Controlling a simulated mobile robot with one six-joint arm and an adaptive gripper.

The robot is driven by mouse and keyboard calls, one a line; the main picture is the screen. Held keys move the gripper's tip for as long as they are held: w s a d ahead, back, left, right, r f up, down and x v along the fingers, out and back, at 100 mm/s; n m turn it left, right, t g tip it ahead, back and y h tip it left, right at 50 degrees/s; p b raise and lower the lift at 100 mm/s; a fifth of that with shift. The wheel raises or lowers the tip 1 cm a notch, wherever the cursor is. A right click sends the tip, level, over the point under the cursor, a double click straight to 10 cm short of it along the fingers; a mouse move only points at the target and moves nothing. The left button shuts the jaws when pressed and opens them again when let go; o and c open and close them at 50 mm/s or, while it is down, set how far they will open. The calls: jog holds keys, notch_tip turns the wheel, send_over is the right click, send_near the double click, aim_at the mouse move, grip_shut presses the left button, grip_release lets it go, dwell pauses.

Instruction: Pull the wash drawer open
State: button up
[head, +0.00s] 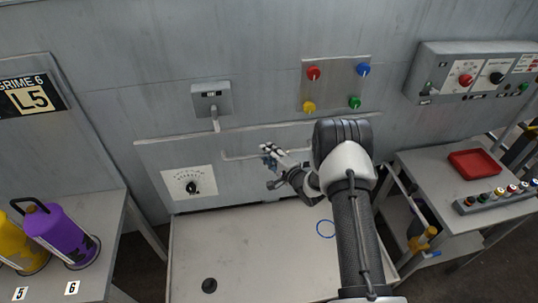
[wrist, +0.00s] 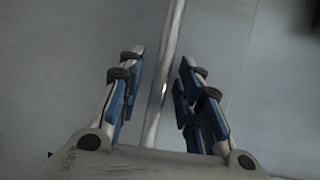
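The drawer front is a grey panel (head: 230,178) with a dial at its left and a long thin bar handle (head: 238,157) across it. My gripper (head: 274,153) is at the middle of this handle and hides part of it. In the wrist view the handle (wrist: 168,65) runs between my two blue-padded fingers, with a gap on each side. My gripper (wrist: 155,85) is open, and neither finger visibly touches the bar. The panel sits against the grey wall unit, with no clear gap along its top edge.
A pale flat tray (head: 240,250) with a dark round hole lies below the panel. A shelf with purple (head: 62,237) and yellow bottles is at left. A side table with a red tray (head: 474,162) is at right. A small latch box (head: 211,99) sits above the panel.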

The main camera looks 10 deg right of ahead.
grip_shut()
dwell(0.7)
